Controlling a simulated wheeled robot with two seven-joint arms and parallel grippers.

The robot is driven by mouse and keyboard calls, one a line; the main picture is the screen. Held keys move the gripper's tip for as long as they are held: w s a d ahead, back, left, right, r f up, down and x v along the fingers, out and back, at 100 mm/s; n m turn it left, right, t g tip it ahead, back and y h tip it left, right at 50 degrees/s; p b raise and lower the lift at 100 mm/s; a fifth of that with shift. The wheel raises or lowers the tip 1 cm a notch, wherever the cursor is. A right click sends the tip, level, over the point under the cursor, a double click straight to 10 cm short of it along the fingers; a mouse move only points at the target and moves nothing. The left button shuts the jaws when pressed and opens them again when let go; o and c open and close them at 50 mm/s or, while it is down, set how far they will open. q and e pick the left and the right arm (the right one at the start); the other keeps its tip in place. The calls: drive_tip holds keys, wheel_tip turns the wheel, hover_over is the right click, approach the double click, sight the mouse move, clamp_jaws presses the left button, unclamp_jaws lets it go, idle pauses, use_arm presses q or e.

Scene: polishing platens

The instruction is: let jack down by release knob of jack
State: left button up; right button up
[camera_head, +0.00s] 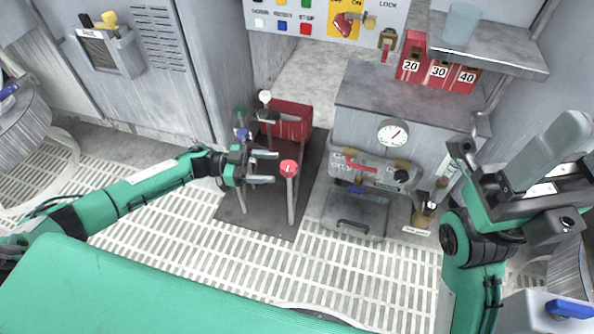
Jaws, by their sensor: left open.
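The jack is a red body (292,120) standing on a dark mat (228,208), with a dark grey bar beside it. Several upright rods with coloured knobs stand around it: white (265,97), green (240,112), blue (243,135) and red (289,168). I cannot tell for sure which one is the release knob. My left gripper (277,167) is open, its two fingers pointing right over the mat, with the red knob just beyond the fingertips. My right gripper (562,160) is raised at the right edge, away from the jack; its finger gap is unclear.
A grey cabinet (360,120) with a round gauge (393,132) stands right of the jack. A red box numbered 20, 30, 40 (437,70) sits above it. A clear bin (355,213) and a small cup of tools (424,213) are in front. The slatted floor (180,235) is open.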

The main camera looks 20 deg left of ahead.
sight(296, 169)
use_arm(q)
drive_tip(key=d, duration=0.2)
drive_tip(key=w+d+b, duration=0.1)
drive_tip(key=d, duration=0.2)
drive_tip(key=d+b, duration=0.1)
drive_tip(key=d, duration=0.2)
drive_tip(key=shift+w, duration=0.3)
drive_tip(key=c, duration=1)
